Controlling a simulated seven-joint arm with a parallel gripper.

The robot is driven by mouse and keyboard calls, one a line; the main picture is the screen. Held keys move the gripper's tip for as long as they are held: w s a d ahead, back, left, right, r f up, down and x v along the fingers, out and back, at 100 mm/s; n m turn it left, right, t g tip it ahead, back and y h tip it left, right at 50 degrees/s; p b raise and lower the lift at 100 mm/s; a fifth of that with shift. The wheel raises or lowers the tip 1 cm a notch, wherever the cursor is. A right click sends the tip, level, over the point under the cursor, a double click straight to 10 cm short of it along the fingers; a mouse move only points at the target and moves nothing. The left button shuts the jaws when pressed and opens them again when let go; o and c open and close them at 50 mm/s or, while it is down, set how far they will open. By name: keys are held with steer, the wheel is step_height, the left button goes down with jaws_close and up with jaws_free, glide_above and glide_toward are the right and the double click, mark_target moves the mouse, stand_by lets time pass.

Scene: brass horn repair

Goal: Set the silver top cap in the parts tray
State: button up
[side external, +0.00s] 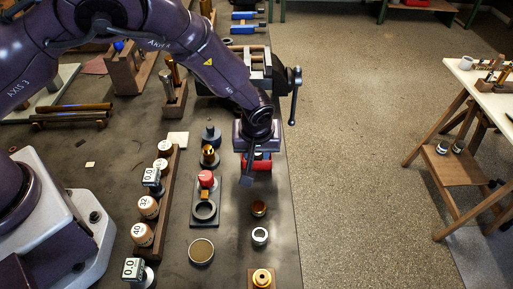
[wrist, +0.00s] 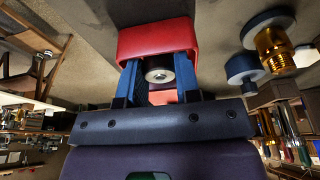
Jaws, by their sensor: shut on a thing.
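My gripper (wrist: 158,78) is shut on the silver top cap (wrist: 158,75), a small pale metal disc with a darker centre between the two blue fingers. A red, box-shaped tray (wrist: 155,35) shows around and beyond the fingertips in the wrist view. In the side external view the red tray (side external: 256,164) is partly hidden under my gripper, near the bench's right edge. The cap is hidden there. I cannot tell whether the cap touches the tray floor.
Nearer along the bench edge stand a brown cup (side external: 259,207), a silver ring-shaped part (side external: 260,236) and a brass part on a wood block (side external: 262,279). To the left are a red-topped part (side external: 206,178), a round dish (side external: 201,251) and a wooden rack (side external: 160,205). A vise (side external: 285,78) stands behind.

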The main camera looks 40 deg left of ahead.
steer(key=shift+f, duration=0.6)
steer(key=o, duration=0.7)
steer(key=s+a+r+m+h, duration=0.1)
steer(key=s+r, duration=0.1)
steer(key=r, duration=0.8)
steer(key=s+a+r+h, duration=0.1)
steer(key=s+r, duration=0.1)
steer(key=r, duration=0.8)
steer(key=s+a+r+m+t, duration=0.1)
steer(key=s+a+r+m, duration=0.1)
steer(key=s+a+r, duration=0.2)
steer(key=s+a+r+m+t, duration=0.1)
steer(key=s+a+r+m, duration=0.2)
steer(key=s, duration=0.6)
steer(key=s+a+r+m+t, duration=0.1)
steer(key=s+a+r+m, duration=0.1)
steer(key=s+a+r, duration=0.2)
step_height(320, 180, up, 3)
steer(key=s, duration=0.3)
steer(key=shift+a+m, duration=0.4)
